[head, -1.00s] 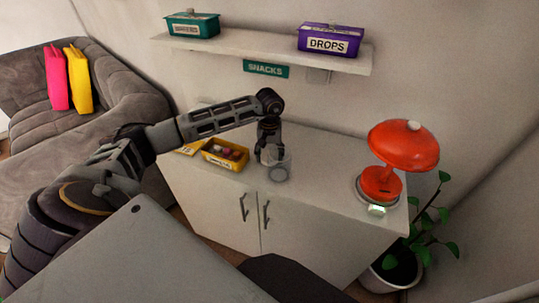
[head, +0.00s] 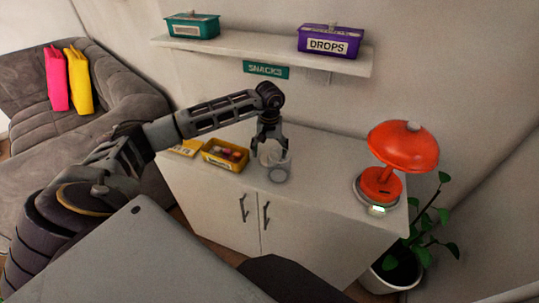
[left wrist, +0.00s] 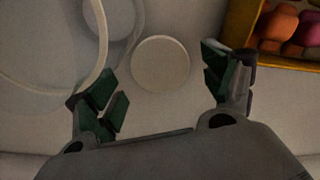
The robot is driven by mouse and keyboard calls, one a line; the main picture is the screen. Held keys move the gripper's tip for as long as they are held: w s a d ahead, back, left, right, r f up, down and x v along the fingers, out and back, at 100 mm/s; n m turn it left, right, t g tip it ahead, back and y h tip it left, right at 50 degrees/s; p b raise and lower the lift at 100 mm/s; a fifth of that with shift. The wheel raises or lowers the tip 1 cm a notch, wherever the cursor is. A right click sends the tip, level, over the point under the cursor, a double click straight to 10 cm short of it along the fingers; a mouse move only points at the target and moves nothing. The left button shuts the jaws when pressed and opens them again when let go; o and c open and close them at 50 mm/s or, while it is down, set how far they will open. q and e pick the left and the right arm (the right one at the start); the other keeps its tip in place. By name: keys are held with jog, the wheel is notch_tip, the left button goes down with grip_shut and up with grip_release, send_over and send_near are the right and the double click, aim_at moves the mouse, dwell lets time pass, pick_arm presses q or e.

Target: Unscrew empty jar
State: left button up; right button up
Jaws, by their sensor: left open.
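My left gripper (head: 271,151) is open over the cabinet top, its fingers spread and pointing down. In the left wrist view a pale round disc, which looks like a lid (left wrist: 160,63), lies beyond and between the fingertips; nothing is clamped. A clear jar (head: 279,175) stands just by the gripper in the head view, partly hidden and faint against the white top. Its curved rim (left wrist: 101,35) shows at the left of the left wrist view, near the left finger. The jar looks empty. My right gripper is not in view.
A yellow box of round sweets (head: 225,155) stands just left of the gripper. A red lamp (head: 403,150) is on a small scale with a lit display (head: 377,210) at right. A shelf (head: 260,50) above holds a teal box (head: 192,26) and a purple DROPS box (head: 330,40).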

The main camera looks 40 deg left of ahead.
pick_arm(q)
notch_tip(320, 180, up, 10)
jog(key=shift+f, duration=0.15)
dwell(0.3)
jog(key=shift+s, duration=0.1)
dwell(0.8)
